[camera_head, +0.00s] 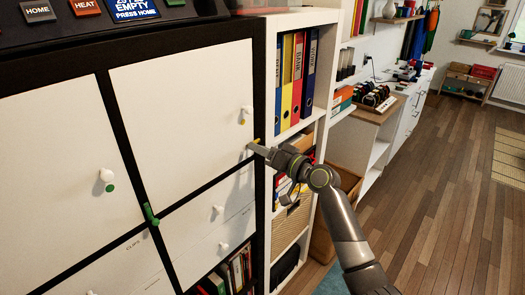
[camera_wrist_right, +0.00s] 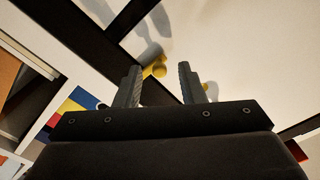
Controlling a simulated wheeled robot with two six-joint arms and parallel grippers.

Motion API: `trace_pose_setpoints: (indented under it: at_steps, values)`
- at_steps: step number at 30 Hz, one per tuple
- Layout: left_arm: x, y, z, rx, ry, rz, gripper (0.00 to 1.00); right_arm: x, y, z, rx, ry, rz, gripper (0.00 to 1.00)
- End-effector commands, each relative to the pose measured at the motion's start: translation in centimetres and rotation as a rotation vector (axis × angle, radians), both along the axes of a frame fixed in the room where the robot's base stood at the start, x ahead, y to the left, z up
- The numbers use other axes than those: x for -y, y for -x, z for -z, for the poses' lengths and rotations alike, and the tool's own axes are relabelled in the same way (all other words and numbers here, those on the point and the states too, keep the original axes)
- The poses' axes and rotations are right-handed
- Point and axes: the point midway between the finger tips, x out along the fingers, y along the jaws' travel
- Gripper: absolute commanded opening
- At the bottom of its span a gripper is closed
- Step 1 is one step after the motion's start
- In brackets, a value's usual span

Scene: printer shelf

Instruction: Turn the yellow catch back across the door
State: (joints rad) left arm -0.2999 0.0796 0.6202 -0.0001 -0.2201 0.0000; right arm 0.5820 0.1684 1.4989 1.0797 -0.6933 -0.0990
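The yellow catch (camera_head: 257,141) shows as a small yellow tip at the right edge of the upper white door (camera_head: 185,100), on the black frame. My right gripper (camera_head: 256,150) is right at it and covers most of it. In the right wrist view the yellow catch (camera_wrist_right: 156,69) lies just beyond the left fingertip, by the dark frame edge. My right gripper (camera_wrist_right: 157,75) has its fingers apart, with nothing held between them; contact with the catch cannot be told. The catch's exact angle is mostly hidden. My left gripper is not in view.
A white knob (camera_head: 247,109) stands out from the door above my gripper. A green catch (camera_head: 150,214) sits at the frame crossing. Binders (camera_head: 297,75) fill the open shelf to the right. Drawers with knobs (camera_head: 218,210) lie below. The floor (camera_head: 445,190) at right is clear.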

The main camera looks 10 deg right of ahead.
Motion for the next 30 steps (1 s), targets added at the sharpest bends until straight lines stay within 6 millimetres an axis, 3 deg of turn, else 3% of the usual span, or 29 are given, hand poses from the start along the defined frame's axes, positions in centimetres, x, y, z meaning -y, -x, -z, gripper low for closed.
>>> trace_pose_setpoints:
  at_steps: [8,14,30]
  values:
    - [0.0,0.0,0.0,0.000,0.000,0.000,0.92,0.1,0.1,0.1,0.000,0.002,0.000,0.36]
    - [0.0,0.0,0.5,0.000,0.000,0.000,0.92,1.2,1.3,0.2,0.001,0.003,0.003,0.36]
    - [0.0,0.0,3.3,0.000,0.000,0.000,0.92,7.7,9.8,0.4,0.000,0.007,0.002,0.36]
